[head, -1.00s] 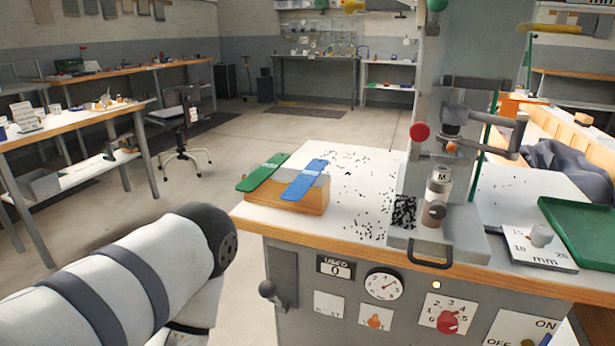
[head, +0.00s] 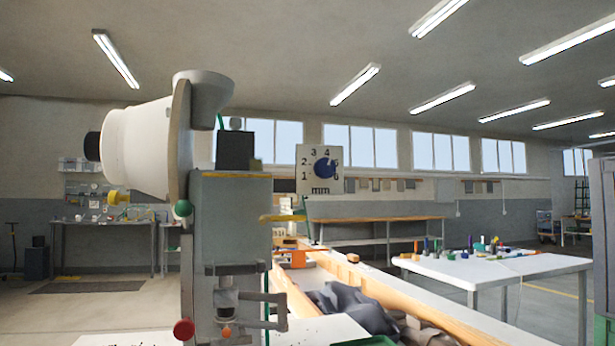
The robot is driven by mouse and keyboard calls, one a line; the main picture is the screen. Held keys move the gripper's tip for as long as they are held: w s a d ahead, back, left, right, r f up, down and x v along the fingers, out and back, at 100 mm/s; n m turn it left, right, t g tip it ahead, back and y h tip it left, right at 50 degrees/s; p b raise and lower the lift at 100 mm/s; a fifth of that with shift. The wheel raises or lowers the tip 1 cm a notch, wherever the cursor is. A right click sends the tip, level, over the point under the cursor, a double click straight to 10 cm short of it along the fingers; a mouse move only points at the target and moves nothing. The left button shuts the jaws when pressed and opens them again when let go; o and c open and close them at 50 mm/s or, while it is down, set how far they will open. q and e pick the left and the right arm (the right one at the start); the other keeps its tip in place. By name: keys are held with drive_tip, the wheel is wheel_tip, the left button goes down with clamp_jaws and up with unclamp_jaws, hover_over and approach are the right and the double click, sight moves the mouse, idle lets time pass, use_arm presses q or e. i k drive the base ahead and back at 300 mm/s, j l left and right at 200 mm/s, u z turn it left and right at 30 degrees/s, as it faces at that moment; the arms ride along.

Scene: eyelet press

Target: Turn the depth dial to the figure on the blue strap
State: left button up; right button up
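A pale dial plate (head: 308,181) marked "mm" stands high beside the press column, with figures running from 1 at lower left over the top to the right. Neither of my grippers is in view.
A white housing (head: 140,145) and a grey bowl (head: 204,88) sit atop the press. A red ball knob (head: 184,330) and a green one (head: 183,208) stick out from it. A white table (head: 495,268) with small items stands at right.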

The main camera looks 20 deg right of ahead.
sight(324, 168)
drive_tip(key=i+j, duration=0.2)
drive_tip(key=j, duration=0.2)
drive_tip(key=i+j, duration=0.15)
drive_tip(key=j, duration=0.2)
drive_tip(key=i+j, duration=0.2)
drive_tip(key=j, duration=0.2)
drive_tip(key=j+z, duration=0.2)
drive_tip(key=z, duration=0.85)
drive_tip(key=i+z, duration=0.1)
drive_tip(key=z, duration=0.35)
